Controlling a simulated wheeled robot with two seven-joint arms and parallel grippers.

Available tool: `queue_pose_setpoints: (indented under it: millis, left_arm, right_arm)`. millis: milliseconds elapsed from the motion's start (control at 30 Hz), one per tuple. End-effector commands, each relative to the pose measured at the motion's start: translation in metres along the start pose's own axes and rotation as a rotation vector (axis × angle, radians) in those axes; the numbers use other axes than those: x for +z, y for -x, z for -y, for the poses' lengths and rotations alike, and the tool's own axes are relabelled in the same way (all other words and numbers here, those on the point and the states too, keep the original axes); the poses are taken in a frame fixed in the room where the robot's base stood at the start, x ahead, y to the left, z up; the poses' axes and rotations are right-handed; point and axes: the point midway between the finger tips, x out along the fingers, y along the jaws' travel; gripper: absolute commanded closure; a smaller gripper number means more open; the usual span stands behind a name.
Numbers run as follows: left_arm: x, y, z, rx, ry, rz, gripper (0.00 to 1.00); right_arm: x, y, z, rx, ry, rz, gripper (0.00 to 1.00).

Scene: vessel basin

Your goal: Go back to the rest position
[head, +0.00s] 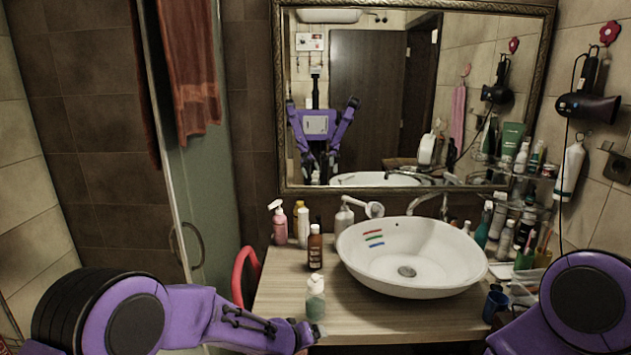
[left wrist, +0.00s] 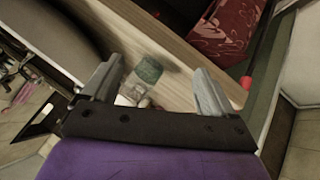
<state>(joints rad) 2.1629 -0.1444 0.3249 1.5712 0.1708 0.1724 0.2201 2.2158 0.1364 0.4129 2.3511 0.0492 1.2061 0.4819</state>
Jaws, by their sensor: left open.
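My left gripper (head: 308,332) is low at the front left edge of the wooden counter (head: 350,312), beside a small bottle (head: 315,298) with a white top and greenish lower part. In the left wrist view the fingers (left wrist: 158,70) are spread apart. The green part of the bottle (left wrist: 148,70) shows in the gap between them, and I see no finger closed on it. My right arm (head: 588,300) shows at the lower right, but its gripper is outside the frame.
A white basin (head: 412,268) with red, green and blue strips inside stands on the counter. A brown bottle (head: 315,248) and a pink spray bottle (head: 279,224) stand left of it. A red chair (head: 243,275) is left of the counter. Several toiletries crowd the right side.

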Motion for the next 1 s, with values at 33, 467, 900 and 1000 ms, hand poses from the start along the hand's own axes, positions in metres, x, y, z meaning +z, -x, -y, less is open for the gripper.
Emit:
queue_pose_setpoints:
  millis: [33, 467, 900, 1000]
  left_arm:
    - [0.024, -0.009, 0.036, -0.038, 0.021, -0.02, 0.13]
    - [0.211, 0.058, 0.296, -0.439, 0.123, -0.125, 0.13]
    - [0.361, 0.143, 0.402, -0.713, 0.172, 0.117, 0.13]
    - [0.361, 0.144, 0.401, -0.713, 0.172, 0.119, 0.13]
  right_arm:
    - [-0.003, -0.007, -0.027, 0.04, 0.075, -0.006, 0.07]
    - [-0.039, -0.009, -0.226, 0.397, 0.622, 0.031, 0.07]
    - [-0.052, 0.022, -0.367, 0.665, 0.733, 0.105, 0.07]
    - [-0.052, 0.024, -0.366, 0.667, 0.732, 0.106, 0.07]
